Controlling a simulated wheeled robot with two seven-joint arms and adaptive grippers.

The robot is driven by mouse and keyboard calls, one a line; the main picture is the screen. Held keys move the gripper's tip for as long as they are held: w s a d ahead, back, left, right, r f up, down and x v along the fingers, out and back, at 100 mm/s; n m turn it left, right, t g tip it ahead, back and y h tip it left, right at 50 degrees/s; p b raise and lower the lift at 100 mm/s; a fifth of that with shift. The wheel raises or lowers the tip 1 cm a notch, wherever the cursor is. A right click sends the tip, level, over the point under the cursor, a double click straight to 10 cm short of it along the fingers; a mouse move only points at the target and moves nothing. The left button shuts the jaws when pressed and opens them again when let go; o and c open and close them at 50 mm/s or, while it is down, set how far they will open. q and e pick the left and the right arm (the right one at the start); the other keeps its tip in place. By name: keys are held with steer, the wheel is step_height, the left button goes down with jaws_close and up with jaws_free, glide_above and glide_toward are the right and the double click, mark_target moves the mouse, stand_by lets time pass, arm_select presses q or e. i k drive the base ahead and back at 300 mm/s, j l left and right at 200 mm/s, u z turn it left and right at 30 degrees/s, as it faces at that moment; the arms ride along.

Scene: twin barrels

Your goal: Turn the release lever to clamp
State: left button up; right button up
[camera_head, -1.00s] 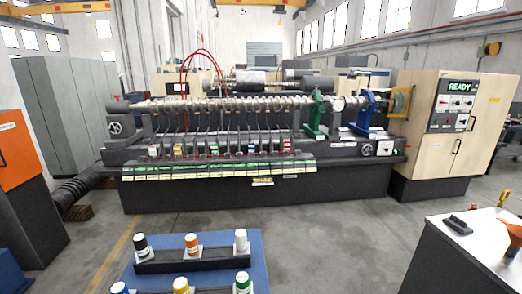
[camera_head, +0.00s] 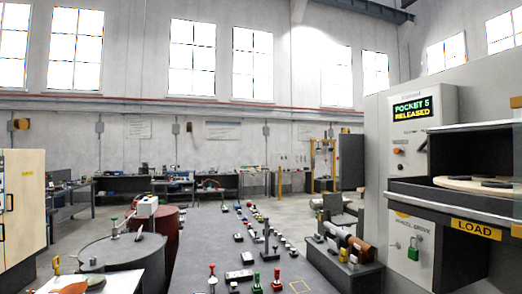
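A grey machine (camera_head: 375,140) stands at the right. Its panel display (camera_head: 411,108) reads "POCKET 5 RELEASED" in green and yellow. A dark slanted handle (camera_head: 422,145) shows at the right edge of the panel and may be the release lever; it is too small to tell its setting. Neither of my grippers is in view.
A yellow LOAD label (camera_head: 476,229) marks the machine's shelf, which holds a round tan plate (camera_head: 478,184). A long grey table (camera_head: 200,255) with several small coloured pieces runs through the middle. A grey drum (camera_head: 120,252) and a red drum (camera_head: 166,225) stand left of it.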

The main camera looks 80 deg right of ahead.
mark_target(420, 149)
steer(key=z, duration=4)
